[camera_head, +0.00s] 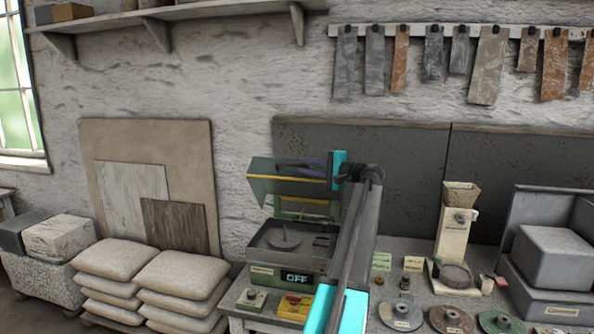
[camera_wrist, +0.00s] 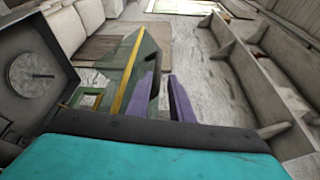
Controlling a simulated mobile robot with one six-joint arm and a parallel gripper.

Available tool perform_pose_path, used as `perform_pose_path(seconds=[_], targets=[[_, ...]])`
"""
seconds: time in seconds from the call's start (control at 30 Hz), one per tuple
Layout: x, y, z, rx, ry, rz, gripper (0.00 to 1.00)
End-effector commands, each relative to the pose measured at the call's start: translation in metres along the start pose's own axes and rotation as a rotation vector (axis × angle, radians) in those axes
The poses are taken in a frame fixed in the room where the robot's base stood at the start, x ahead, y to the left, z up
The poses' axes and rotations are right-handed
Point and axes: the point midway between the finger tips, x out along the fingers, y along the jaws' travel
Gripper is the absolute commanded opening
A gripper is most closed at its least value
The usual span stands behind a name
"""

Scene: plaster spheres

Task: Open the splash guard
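The splash guard (camera_head: 272,186) is a greenish see-through panel with a yellow strip. In the wrist view the guard (camera_wrist: 136,72) slants upward just left of my gripper's fingers. My gripper (camera_head: 305,168) has purple fingers, seen at or behind the guard's upper part.
A round plate (camera_wrist: 34,75) lies in the machine's tray. Stacked sacks (camera_head: 150,280) stand to the left. A wall shelf (camera_head: 170,12) runs above. Several discs (camera_head: 450,318) and a hopper device (camera_head: 456,235) stand on the bench at right.

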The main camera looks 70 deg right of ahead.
Motion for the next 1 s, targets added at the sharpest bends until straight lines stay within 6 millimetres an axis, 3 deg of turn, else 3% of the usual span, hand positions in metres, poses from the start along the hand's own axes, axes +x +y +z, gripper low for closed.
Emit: perform_pose_path(seconds=[0.2,0.4,1.0], targets=[[-0.038,0.001,-0.001,-0.001,0.003,-0.002,0.18],[-0.060,0.001,-0.001,-0.001,0.002,0.000,0.18],[-0.068,0.000,-0.001,0.000,0.001,0.000,0.18]])
